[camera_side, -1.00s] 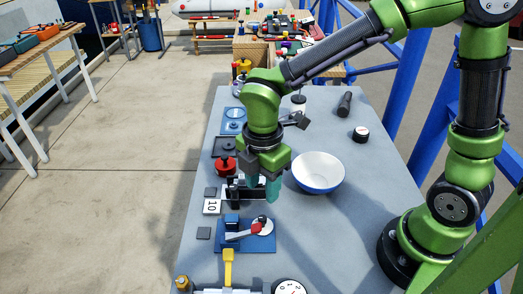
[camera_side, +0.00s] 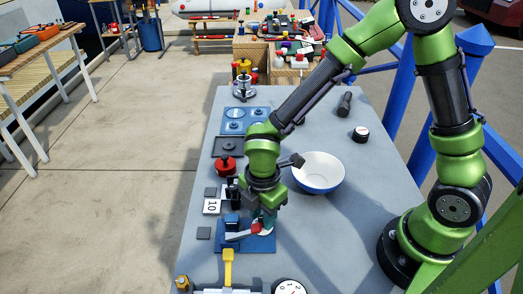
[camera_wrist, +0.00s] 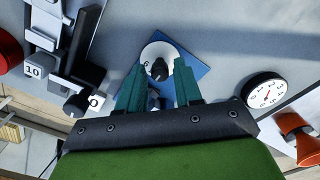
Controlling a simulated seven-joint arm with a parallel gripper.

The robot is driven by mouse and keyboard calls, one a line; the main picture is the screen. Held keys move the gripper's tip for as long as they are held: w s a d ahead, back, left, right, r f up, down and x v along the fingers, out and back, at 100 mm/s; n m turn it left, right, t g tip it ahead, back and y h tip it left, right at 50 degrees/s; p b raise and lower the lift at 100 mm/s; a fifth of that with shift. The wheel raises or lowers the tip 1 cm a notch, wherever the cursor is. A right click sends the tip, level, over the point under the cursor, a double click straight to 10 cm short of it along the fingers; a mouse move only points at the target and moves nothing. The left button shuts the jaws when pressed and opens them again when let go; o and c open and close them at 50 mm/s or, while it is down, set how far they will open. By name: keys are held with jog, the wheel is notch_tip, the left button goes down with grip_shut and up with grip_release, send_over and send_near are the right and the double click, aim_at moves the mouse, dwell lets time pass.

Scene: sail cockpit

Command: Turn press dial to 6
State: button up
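A white round dial (camera_wrist: 160,50) with a dark central knob (camera_wrist: 160,68) sits on a blue plate (camera_wrist: 193,66) in the wrist view. Small marks on the dial's rim are too small to read surely. Which dial the task calls the press dial is not labelled.
A numbered dial (camera_wrist: 266,92) stands to the right in the wrist view. A black slide fixture with a "10" tag (camera_side: 212,207) and a red round knob (camera_side: 225,166) are near the bench's left edge. A white and blue bowl (camera_side: 318,172) stands right of my gripper.

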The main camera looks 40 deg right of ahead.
grip_shut()
jog(key=shift+m, duration=0.3)
jog(key=m, duration=0.4)
jog(key=shift+m, duration=1.9)
jog(key=shift+o, duration=1.4)
grip_release()
